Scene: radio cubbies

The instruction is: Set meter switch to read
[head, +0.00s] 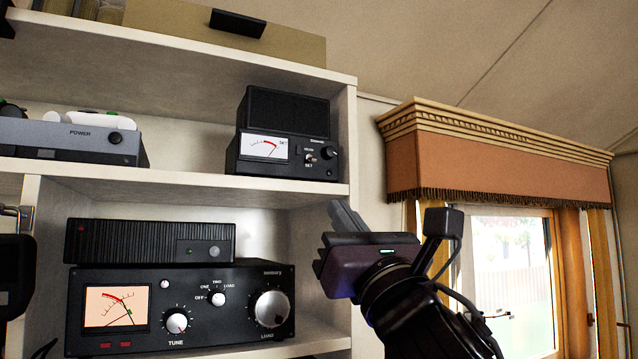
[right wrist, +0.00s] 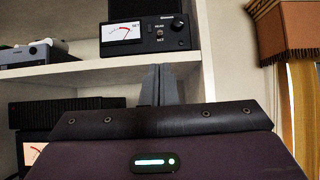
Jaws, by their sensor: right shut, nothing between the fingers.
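The meter (head: 285,110) is a black box on the middle shelf, with a white dial and red arc. Its small toggle switch (head: 311,157) sits right of the dial, between a small label above and the word SET below. I cannot tell which way the lever leans. The meter also shows at the top of the right wrist view (right wrist: 145,34). My right gripper (head: 346,214) is shut and empty, below and to the right of the meter, in front of the shelf's right end. In the right wrist view its fingertips (right wrist: 160,72) point up below the switch, apart from it.
A large black tuner (head: 180,305) with a dial and knobs stands on the lower shelf, a flat black box (head: 150,242) on top. A grey POWER unit (head: 70,141) sits left of the meter. The upright shelf side (head: 340,240) is close to my right gripper. A window is at right.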

